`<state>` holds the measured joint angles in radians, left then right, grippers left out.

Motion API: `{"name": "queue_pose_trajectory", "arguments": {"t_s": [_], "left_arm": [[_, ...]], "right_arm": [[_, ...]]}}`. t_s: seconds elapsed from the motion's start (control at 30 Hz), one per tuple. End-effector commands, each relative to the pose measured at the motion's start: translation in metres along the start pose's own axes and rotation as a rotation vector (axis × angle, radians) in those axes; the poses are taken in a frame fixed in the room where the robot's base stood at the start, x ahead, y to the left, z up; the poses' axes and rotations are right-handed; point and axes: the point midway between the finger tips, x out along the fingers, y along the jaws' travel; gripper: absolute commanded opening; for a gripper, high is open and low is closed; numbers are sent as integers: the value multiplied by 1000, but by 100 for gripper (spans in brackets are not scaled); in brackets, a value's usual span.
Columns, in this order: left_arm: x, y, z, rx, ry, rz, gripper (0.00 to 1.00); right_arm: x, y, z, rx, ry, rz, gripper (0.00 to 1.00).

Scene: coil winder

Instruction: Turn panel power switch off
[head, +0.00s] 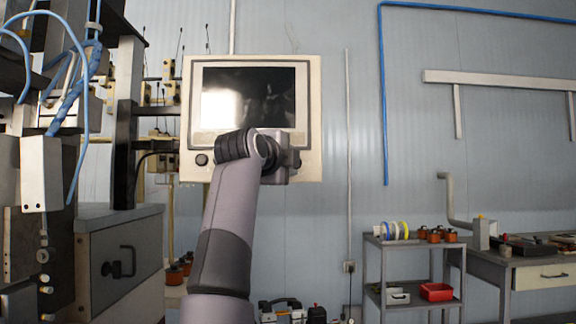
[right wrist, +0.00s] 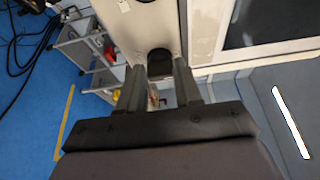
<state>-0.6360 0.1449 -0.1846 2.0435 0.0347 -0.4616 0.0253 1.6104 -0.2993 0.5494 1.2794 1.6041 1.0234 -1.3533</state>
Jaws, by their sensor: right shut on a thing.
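The control panel (head: 313,100) is a pale beige box on the wall side with a dark, reflective screen (head: 250,97). My right gripper (head: 289,163) is at the panel's lower right, with my arm covering part of the lower edge. In the right wrist view, my right gripper (right wrist: 161,80) is shut on a black switch knob (right wrist: 159,60) on the beige panel face (right wrist: 150,25). The knob's markings and exact angle cannot be read. My left gripper is not in view.
A machine with blue hoses (head: 75,130) and a grey cabinet (head: 130,260) stands at left. A grey shelf cart (head: 412,244) holding spools and a red bin (head: 436,292) stands at right, beside a workbench (head: 540,262).

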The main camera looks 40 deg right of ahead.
Motion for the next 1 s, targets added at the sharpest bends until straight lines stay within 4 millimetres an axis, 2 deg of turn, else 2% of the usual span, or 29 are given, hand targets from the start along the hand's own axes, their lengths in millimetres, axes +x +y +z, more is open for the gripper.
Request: {"name": "queue_pose_trajectory", "arguments": {"t_s": [0.6, 0.63, 0.7, 1.0], "left_arm": [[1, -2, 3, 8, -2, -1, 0], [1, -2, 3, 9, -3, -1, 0], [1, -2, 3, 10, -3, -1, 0], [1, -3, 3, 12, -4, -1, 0]], "right_arm": [[0, 0, 1, -40, -2, -18, 4], [0, 0, 1, -40, -1, -18, 40], [0, 0, 0, -40, -1, -17, 60], [0, 0, 0, -38, -1, -16, 60]]}}
